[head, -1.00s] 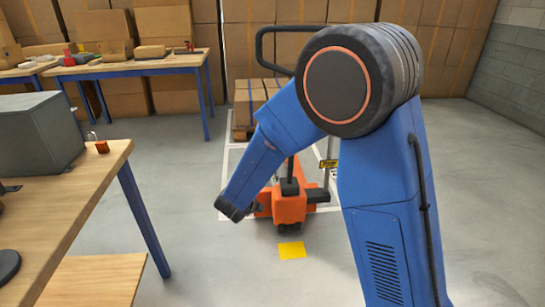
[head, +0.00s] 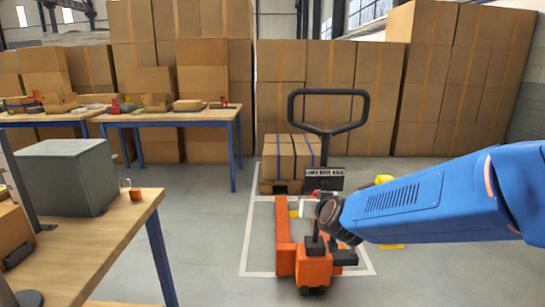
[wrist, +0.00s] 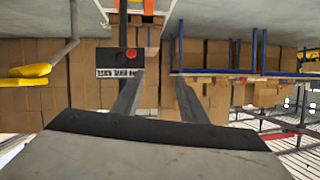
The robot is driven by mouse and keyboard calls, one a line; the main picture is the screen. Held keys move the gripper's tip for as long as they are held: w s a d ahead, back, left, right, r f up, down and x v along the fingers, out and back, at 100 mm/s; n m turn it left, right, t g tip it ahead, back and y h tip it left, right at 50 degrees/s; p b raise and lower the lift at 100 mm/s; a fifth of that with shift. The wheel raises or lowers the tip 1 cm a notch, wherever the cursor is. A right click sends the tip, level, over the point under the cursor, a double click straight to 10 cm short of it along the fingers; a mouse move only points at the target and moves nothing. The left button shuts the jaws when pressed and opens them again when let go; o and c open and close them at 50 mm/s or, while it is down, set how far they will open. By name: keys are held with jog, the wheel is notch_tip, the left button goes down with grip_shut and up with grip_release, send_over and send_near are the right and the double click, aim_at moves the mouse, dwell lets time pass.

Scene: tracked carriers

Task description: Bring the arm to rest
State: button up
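My blue arm (head: 440,200) reaches in from the right edge of the head view, nearly level. Its dark wrist end (head: 330,215) is in front of the orange pallet truck. My gripper (wrist: 160,76) shows in the wrist view with its two dark fingers apart and nothing between them. In the head view the fingers are too small and crowded to make out clearly. The wrist picture is upside down.
The pallet truck (head: 313,268) stands in a white floor outline, its black handle (head: 328,91) upright. Cartons (head: 290,158) sit on a pallet behind. A wooden table (head: 115,245) with a grey box (head: 65,178) is at left. Stacked boxes (head: 380,70) line the back. Floor at lower right is clear.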

jog(key=s+d+f+g, duration=0.2)
jog(key=s+d, duration=0.3)
jog(key=s, duration=0.7)
jog(key=s+d+f+g+h, duration=0.1)
jog(key=s+d+g, duration=0.3)
jog(key=s, duration=0.7)
jog(key=s+d+f+g+h, duration=0.1)
jog(key=s+d+f+g, duration=0.1)
jog(key=s+d, duration=0.6)
jog(key=s, duration=0.4)
jog(key=shift+s+f+g, duration=0.3)
jog(key=shift+s+g, duration=0.05)
jog(key=shift+g, duration=0.05)
